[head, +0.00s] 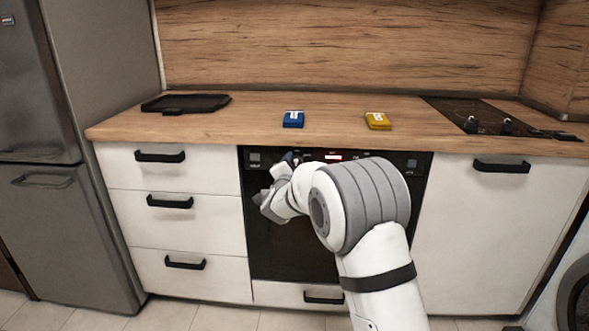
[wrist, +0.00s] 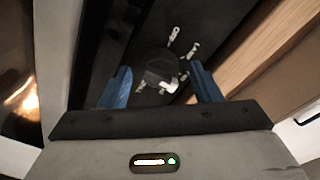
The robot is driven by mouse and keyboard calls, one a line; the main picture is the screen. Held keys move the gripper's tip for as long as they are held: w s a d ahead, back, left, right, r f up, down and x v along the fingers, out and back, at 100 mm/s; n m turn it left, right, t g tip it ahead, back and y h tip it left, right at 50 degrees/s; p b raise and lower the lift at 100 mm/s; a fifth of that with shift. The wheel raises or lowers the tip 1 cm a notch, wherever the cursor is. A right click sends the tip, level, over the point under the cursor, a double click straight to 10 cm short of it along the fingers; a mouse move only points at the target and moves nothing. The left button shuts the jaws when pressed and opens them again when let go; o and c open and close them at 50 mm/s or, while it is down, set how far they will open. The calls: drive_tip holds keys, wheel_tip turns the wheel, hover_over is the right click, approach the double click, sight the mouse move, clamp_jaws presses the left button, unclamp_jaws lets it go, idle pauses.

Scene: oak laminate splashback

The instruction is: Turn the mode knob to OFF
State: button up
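The mode knob (wrist: 158,68) is a dark round knob with a pale block on its face, seen in the wrist view on a black panel. Several small white marks ring it, too small to read. My gripper (wrist: 163,86) is open, with one blue finger on each side of the knob; I cannot tell whether either touches it. In the head view my gripper (head: 287,162) is at the left part of the oven's control panel (head: 390,158), and my arm hides much of the oven (head: 275,245). The knob cannot be made out there.
A wooden counter (head: 245,125) overhangs the oven. On it are a black tray (head: 190,103), a blue packet (head: 293,119), a yellow packet (head: 377,121) and a hob (head: 470,112). White drawers (head: 175,225) with black handles stand left of the oven.

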drive_tip(key=c, duration=0.9)
drive_tip(key=shift+c, duration=0.2)
drive_tip(key=shift+n, duration=0.3)
drive_tip(key=n+p, duration=0.1)
drive_tip(key=n, duration=0.3)
drive_tip(key=shift+p, duration=0.3)
drive_tip(key=n, duration=0.3)
drive_tip(key=n+p, duration=0.1)
drive_tip(key=n, duration=0.2)
drive_tip(key=shift+d+f+t+y, duration=0.1)
drive_tip(key=shift+t+y, duration=0.3)
drive_tip(key=n+p, duration=0.1)
drive_tip(key=n, duration=0.5)
drive_tip(key=shift+d+y, duration=0.1)
drive_tip(key=shift+y, duration=0.2)
drive_tip(key=shift+f+n+y+p, duration=0.1)
drive_tip(key=shift+n+y+p, duration=0.35)
drive_tip(key=shift+n, duration=1.85)
